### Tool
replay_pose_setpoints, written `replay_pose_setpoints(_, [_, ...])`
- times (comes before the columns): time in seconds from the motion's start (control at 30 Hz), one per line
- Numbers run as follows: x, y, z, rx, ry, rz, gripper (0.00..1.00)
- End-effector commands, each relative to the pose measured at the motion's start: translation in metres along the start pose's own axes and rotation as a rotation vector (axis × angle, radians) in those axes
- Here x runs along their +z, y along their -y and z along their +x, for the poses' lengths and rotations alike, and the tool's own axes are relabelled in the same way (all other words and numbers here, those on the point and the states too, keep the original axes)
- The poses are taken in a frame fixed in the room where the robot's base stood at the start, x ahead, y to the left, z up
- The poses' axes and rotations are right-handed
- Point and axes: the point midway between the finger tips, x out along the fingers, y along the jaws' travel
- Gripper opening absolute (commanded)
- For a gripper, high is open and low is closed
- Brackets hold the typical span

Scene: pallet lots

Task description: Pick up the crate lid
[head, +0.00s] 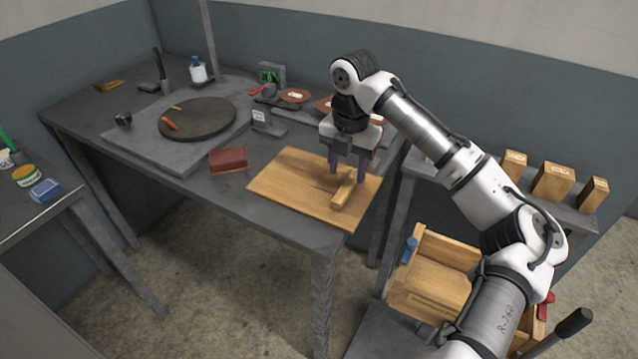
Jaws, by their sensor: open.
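The crate lid (290,187) is a flat light-wood board with a raised wooden bar handle (343,194). It lies flat at the front right corner of the grey table. My gripper (347,178) points down over the lid, with its dark fingers apart near the far end of the handle. The fingers appear to be on either side of the bar, but I cannot tell whether they touch it or how high they are. Nothing is held.
A wooden crate (456,254) stands low at the right, partly hidden by my arm. A dark red block (228,158) lies left of the lid. A round dark disc (197,118) sits on a grey slab behind it. Wooden blocks (553,180) stand on the right shelf.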

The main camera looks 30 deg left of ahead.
Motion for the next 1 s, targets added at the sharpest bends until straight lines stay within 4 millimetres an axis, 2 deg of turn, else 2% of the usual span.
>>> replay_pose_setpoints(0.3, [0.001,0.004,0.042,-0.001,-0.001,0.001,0.47])
replay_pose_setpoints(0.6, [0.001,0.004,0.047,0.000,0.000,0.000,0.46])
replay_pose_setpoints(0.93, [0.001,0.004,0.047,0.000,0.000,0.000,0.03])
replay_pose_setpoints(1.0, [0.001,0.004,0.047,0.000,0.000,0.000,0.00])
